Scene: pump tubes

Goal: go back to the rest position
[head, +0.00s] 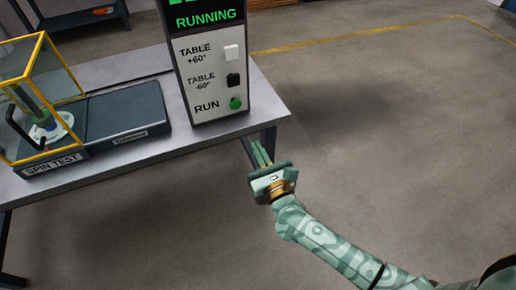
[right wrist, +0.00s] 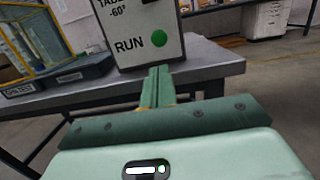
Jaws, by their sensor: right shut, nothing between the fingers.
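My right gripper (head: 260,153) is shut and empty, just off the front right corner of the grey table (head: 165,151). In the right wrist view its closed fingers (right wrist: 157,88) point at the table's edge below the control box. The control box (head: 210,75) stands on the table and its screen reads RUNNING. It has a white button (head: 231,52), a black button (head: 233,80) and a green RUN button (head: 235,103). The gripper is apart from the buttons. My left gripper is in neither view.
A yellow-framed clear case (head: 48,90) labelled SPIN TEST stands on the left of the table, holding a tube. A dark tray (head: 125,110) lies beside it. A white cabinet (right wrist: 268,20) stands far back. The floor right of the table is clear.

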